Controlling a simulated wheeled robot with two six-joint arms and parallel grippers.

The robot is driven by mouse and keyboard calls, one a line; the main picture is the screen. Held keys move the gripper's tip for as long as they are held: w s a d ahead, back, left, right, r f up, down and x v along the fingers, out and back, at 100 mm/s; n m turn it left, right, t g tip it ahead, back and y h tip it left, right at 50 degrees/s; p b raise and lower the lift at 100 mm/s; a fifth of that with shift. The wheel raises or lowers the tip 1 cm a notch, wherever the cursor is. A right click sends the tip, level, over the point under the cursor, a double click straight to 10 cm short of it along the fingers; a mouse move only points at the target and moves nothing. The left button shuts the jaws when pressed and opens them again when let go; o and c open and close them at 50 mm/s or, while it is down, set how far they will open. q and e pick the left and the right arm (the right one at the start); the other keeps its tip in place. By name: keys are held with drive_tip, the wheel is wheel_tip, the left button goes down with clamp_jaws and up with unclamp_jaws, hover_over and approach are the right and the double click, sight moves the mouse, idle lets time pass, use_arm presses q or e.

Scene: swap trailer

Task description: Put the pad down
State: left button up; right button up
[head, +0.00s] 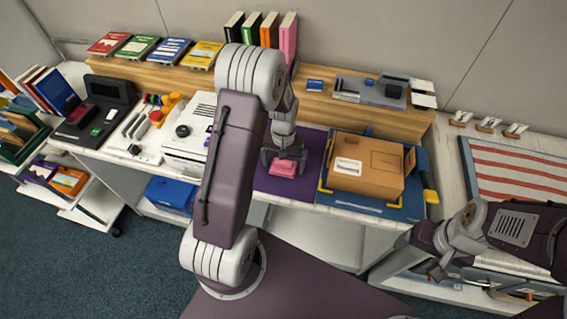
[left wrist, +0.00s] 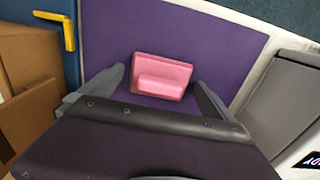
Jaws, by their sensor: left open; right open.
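A small pink pad (head: 284,169) rests on a purple mat (head: 305,183) on the counter. The pad also shows in the left wrist view (left wrist: 161,76), lying flat on the purple mat (left wrist: 215,35). My left gripper (head: 283,163) is right above the pad, and its fingers are spread on either side of it. In the left wrist view, my left gripper (left wrist: 160,88) is open, with gaps between both fingers and the pad. My right gripper (head: 436,270) is low at the right, away from the mat, and partly hidden by its own arm.
A cardboard box (head: 372,168) stands on a blue board right of the mat. A white machine (head: 187,135) stands to the left. Behind are a wooden shelf (head: 315,101) and several upright books. A striped panel (head: 517,170) lies at the far right.

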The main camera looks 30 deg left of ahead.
sight(284, 162)
use_arm(q)
wheel_tip(284, 162, up, 12)
drive_tip(key=s+d+f+m, duration=0.1)
drive_tip(key=s+d, duration=0.2)
drive_tip(key=s, duration=0.3)
drive_tip(key=s+d+f+m+t, duration=0.1)
drive_tip(key=s+d, duration=0.3)
drive_tip(key=s, duration=0.2)
drive_tip(key=shift+s+d+p, duration=0.2)
drive_tip(key=shift+s+p, duration=0.1)
drive_tip(key=shift+p, duration=0.15)
